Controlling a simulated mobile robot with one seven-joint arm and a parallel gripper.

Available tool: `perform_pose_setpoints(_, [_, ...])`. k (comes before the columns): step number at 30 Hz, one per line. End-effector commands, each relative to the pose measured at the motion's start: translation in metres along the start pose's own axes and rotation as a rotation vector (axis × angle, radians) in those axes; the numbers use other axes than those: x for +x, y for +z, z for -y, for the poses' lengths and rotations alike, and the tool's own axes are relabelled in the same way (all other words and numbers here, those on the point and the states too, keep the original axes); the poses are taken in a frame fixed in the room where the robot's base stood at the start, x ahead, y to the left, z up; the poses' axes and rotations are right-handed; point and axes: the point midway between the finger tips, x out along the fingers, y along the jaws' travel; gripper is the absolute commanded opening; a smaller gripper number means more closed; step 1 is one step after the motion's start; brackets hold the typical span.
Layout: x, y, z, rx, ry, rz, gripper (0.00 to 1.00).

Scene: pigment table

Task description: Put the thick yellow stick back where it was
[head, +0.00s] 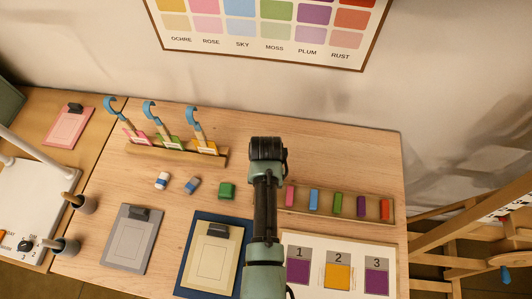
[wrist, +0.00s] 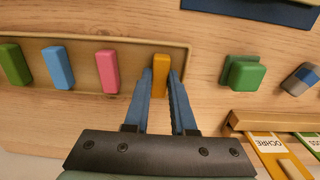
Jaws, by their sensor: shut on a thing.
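The yellow stick (wrist: 160,75) is between the blue fingers of my gripper (wrist: 161,84) in the wrist view, and the fingers are shut on it. It is over the end part of the wooden tray (wrist: 184,65), beside the pink stick (wrist: 107,71) with a small gap. Whether it touches the tray floor I cannot tell. In the head view my arm hides the stick, my fingers and the left end of the tray (head: 393,210).
The tray also holds blue (head: 314,201), green (head: 337,204), purple (head: 361,206) and red (head: 384,209) sticks. A green block (head: 227,190) and two erasers lie left of my arm. A numbered sheet (head: 320,253) lies in front of the tray. A rack (head: 160,155) with tagged hooks stands behind.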

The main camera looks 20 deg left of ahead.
Motion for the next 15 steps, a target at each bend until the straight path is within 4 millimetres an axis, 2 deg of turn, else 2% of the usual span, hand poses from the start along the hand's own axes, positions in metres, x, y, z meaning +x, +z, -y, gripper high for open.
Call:
perform_pose_setpoints(11, [0.0047,-0.0006,0.0001,-0.001,0.000,-0.002,0.00])
perform_pose_setpoints(12, [0.0037,-0.0007,0.0000,0.000,0.000,-0.002,0.29])
perform_pose_setpoints(13, [0.0035,-0.0007,0.0000,0.000,0.000,-0.002,0.34])
perform_pose_setpoints(15, [0.0034,-0.0006,0.0000,0.000,0.000,-0.002,0.36])
